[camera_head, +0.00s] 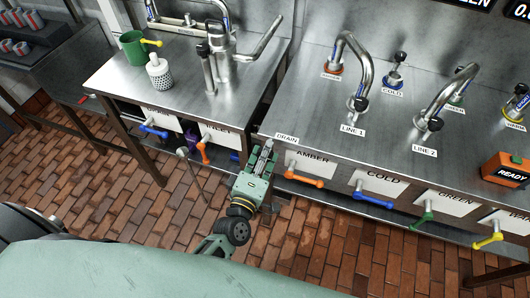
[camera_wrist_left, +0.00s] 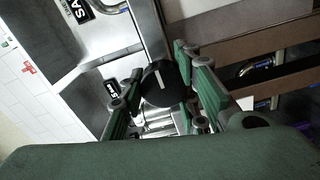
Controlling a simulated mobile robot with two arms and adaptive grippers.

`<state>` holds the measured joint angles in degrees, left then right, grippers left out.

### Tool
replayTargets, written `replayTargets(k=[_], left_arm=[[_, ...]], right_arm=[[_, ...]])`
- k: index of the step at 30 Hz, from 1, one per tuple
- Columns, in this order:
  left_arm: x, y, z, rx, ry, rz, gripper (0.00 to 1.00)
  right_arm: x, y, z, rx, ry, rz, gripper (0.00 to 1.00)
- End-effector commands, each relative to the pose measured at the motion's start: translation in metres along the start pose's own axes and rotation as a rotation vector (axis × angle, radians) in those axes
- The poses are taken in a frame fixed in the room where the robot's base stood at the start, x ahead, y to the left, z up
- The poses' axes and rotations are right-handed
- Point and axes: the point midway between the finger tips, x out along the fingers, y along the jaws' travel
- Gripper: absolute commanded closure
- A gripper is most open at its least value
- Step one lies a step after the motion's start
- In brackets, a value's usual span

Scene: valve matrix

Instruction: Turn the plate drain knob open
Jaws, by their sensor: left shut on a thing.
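The drain knob (camera_wrist_left: 155,88) is round and black with a white line on its face. In the left wrist view it sits between the two green fingers of my left gripper (camera_wrist_left: 165,95). The white line runs roughly up and down in that view. In the head view my left gripper (camera_head: 262,156) is at the front edge of the counter, just left of the DRAIN label (camera_head: 287,138). It is shut on the knob and hides it there. My right gripper is not in view.
Coloured lever handles, orange AMBER (camera_head: 304,180), blue COLD (camera_head: 374,200) and green (camera_head: 423,219), stick out below the right counter (camera_head: 400,150). Curved taps stand on top. Brick floor (camera_head: 130,205) is open in front.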

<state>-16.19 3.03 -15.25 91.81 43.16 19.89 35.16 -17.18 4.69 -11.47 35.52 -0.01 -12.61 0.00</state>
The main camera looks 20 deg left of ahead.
Motion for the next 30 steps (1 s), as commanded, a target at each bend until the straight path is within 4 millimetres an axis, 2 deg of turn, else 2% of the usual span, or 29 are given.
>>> replayTargets(k=[1,2,7,16,20,30], left_arm=[[0.001,0.004,0.002,-0.006,-0.002,0.006,0.96],[0.001,0.004,0.002,-0.006,-0.002,0.006,0.69],[0.001,0.003,0.002,-0.005,-0.001,0.005,0.54],[0.000,0.001,0.000,-0.001,0.001,0.002,0.54],[-0.011,0.000,0.000,-0.001,0.000,0.001,0.54],[-0.080,0.000,0.002,-0.001,-0.003,-0.001,0.54]], right_arm=[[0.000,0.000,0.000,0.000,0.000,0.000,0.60],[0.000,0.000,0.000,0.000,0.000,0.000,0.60],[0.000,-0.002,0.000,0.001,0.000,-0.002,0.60],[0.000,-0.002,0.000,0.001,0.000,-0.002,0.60],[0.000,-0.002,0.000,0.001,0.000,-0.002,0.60],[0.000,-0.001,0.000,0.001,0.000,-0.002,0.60]])
